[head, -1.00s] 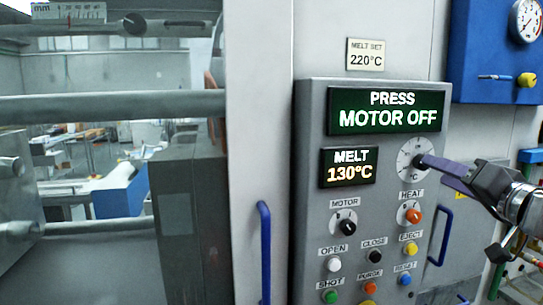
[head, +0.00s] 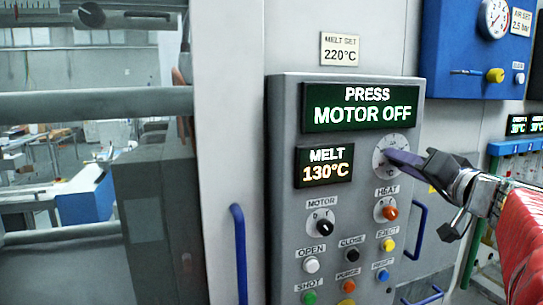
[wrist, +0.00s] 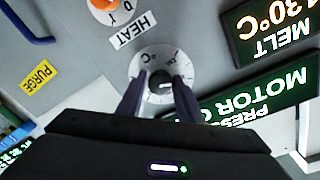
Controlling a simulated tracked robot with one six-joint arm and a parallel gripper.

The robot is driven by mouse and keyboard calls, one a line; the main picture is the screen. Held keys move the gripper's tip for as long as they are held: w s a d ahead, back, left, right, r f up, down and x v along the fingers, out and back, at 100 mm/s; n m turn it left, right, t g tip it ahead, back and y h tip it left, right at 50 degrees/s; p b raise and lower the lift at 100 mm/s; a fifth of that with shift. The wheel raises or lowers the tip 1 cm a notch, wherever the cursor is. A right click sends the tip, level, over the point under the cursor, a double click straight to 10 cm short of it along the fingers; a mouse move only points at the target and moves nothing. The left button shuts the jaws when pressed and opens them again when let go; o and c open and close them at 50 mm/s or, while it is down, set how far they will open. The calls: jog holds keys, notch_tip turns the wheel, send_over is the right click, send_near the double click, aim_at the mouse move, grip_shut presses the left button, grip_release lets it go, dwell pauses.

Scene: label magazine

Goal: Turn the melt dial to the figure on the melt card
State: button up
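The melt dial (head: 384,166) is a round white scale with a dark knob, at the right of the grey control panel. In the wrist view the dial (wrist: 142,66) lies straight ahead, with its knob (wrist: 162,86) between my two fingertips. My gripper (head: 398,158) reaches in from the right, and in the wrist view my gripper (wrist: 161,78) is open, with a finger on each side of the knob and pale gaps beside it. In the head view the fingers hide the knob. The melt card (head: 340,49) reads 220°C. The melt display (head: 324,166) reads 130°C.
The HEAT knob (head: 390,212) is orange and sits just below the dial. The MOTOR knob (head: 323,231) and several coloured buttons are lower on the panel. The press display (head: 361,107) reads MOTOR OFF. Blue handles (head: 239,255) stand out from the doors on both sides.

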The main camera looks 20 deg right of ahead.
jog(key=c, duration=0.6)
jog(key=shift+d, duration=0.15)
jog(key=shift+f, duration=0.1)
jog(key=shift+m, duration=0.5)
jog(key=shift+m+g+y, duration=0.25)
jog(key=shift+m, duration=2.95)
jog(key=shift+m+g+y, duration=0.25)
jog(key=shift+m, duration=2.95)
